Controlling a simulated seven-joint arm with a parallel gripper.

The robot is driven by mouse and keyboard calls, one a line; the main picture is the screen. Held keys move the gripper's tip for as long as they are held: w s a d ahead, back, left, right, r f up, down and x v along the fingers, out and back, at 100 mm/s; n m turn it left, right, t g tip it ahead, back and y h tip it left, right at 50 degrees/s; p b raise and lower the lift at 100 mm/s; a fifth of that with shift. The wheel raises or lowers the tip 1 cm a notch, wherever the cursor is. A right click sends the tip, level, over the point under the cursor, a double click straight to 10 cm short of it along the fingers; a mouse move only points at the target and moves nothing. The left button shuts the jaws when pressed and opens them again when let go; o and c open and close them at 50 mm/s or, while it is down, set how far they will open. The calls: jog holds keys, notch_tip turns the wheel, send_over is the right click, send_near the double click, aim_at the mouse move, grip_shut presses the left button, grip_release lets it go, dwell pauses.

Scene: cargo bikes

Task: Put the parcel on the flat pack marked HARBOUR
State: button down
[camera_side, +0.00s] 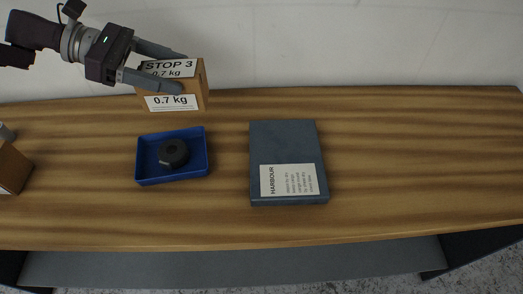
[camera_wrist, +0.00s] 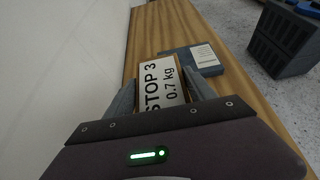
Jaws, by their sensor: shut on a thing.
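The parcel (camera_side: 187,89) is a brown box with white labels reading STOP 3 and 0.7 kg. My gripper (camera_side: 168,71) is shut on it, one finger on each side, at the back left of the bench. The parcel also shows between the fingers in the wrist view (camera_wrist: 162,84). I cannot tell for sure whether its base touches the bench. The flat pack marked HARBOUR (camera_side: 285,140) is a dark blue-grey slab lying flat on the bench, to the right of the parcel and nearer the front. It also shows beyond the parcel in the wrist view (camera_wrist: 177,54). Its top is bare apart from a white label.
A blue tray (camera_side: 145,181) holding a dark round object (camera_side: 173,153) sits left of the flat pack. A brown box (camera_side: 13,169) is at the far left edge. The bench (camera_side: 420,165) is clear to the right. A dark crate (camera_wrist: 283,40) stands off the bench.

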jog(key=s+d+r, duration=0.1)
jog(key=s+d, duration=0.2)
jog(key=d, duration=0.8)
send_over(287, 155)
notch_tip(287, 155, down, 8)
jog(key=shift+f, duration=0.25)
jog(key=shift+c, duration=1.6)
grip_release()
jog(key=shift+f, duration=0.2)
